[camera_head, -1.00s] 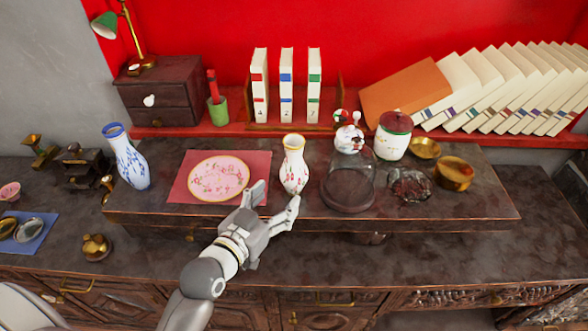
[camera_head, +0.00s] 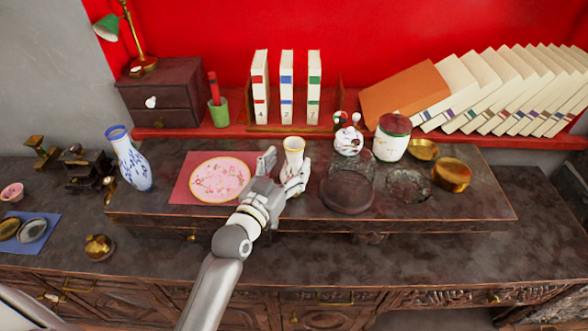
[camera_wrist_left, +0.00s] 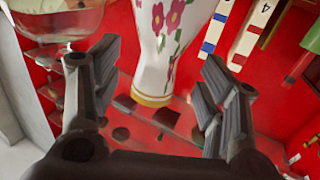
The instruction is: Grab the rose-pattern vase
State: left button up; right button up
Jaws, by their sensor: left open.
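The rose-pattern vase (camera_head: 293,151) is white with a gold rim and stands upright on the raised dark shelf. In the head view its lower body is hidden behind my left gripper (camera_head: 283,171). In the left wrist view the vase (camera_wrist_left: 167,45) shows pink flowers, and its gold-edged base lies between the fingers of my left gripper (camera_wrist_left: 160,100). The fingers are open, one on each side of the vase, with gaps visible between them and it. My right gripper is not in view.
A pink plate (camera_head: 219,180) on a red mat (camera_head: 181,193) lies left of the vase. A glass dome (camera_head: 348,188) on a dark base stands close on its right. A blue-and-white vase (camera_head: 130,160) stands farther left. The counter in front is mostly clear.

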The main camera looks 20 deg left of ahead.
pick_arm(q)
jog(key=shift+w+d+f+p, duration=0.1)
jog(key=shift+w+d+p, duration=0.1)
jog(key=shift+w, duration=0.75)
jog(key=shift+w+d+p, duration=0.1)
jog(key=shift+w+d, duration=0.05)
jog(key=shift+w, duration=0.8)
grip_shut()
